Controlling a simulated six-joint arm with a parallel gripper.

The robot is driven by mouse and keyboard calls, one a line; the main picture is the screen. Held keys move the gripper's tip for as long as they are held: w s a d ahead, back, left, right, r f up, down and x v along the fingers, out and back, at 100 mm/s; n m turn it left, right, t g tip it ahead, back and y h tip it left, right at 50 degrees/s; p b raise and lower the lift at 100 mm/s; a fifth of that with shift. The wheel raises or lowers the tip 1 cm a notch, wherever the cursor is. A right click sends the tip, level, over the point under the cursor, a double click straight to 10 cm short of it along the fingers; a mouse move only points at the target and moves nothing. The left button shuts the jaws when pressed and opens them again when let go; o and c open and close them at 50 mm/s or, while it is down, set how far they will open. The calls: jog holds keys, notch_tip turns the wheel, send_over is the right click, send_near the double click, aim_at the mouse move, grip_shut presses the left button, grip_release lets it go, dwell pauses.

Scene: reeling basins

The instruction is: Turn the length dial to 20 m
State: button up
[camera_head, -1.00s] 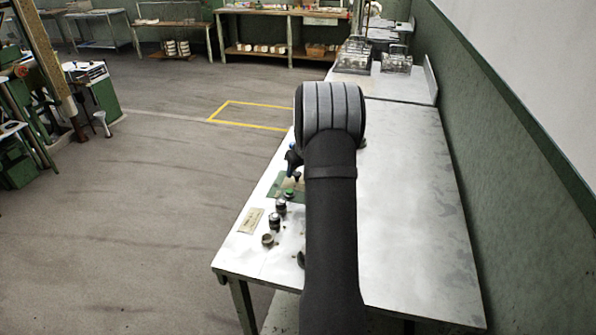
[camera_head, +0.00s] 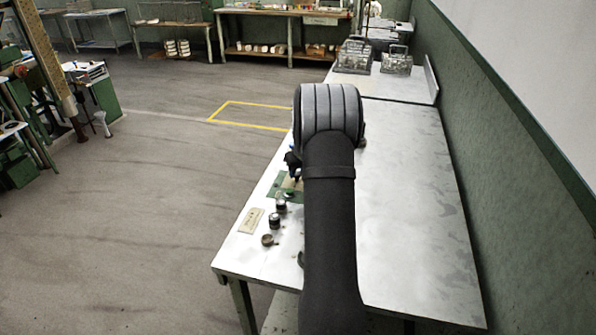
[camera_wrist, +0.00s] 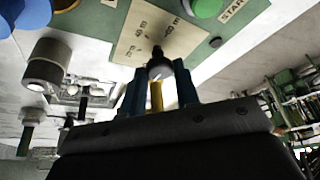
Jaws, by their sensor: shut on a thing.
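The length dial (camera_wrist: 158,68) is a small dark, rounded knob on a tan scale plate (camera_wrist: 134,40) in the wrist view. Printed metre marks show on the plate, partly blurred; I cannot tell for sure which mark the dial points at. My gripper (camera_wrist: 158,88) has blue fingers on both sides of the knob and is shut on it. A yellow piece shows between the fingers. In the head view my arm covers most of the gripper and the dial; the green panel (camera_head: 275,189) shows beside them.
A green button (camera_wrist: 207,7) sits beside a START label. A grey cylindrical knob (camera_wrist: 47,64) stands at the left of the wrist view. In the head view several small round parts and a label card (camera_head: 251,220) lie along the table's left edge. The table's right side (camera_head: 410,200) is bare.

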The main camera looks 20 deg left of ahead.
jog(key=m, duration=0.2)
jog(key=m+h, duration=0.1)
jog(key=m, duration=0.1)
jog(key=m+t+h, duration=0.1)
jog(key=m, duration=0.1)
jog(key=shift+s+a, duration=0.15)
jog(key=shift+a, duration=0.15)
jog(key=shift+a+m+h, duration=0.1)
jog(key=shift+m+h, duration=0.45)
jog(key=shift+m, duration=0.8)
jog(key=shift+m+h, duration=0.55)
jog(key=shift+m, duration=0.8)
jog(key=o, duration=1)
jog(key=v, duration=1.7)
jog(key=shift+a+r, duration=0.15)
jog(key=shift+a, duration=0.05)
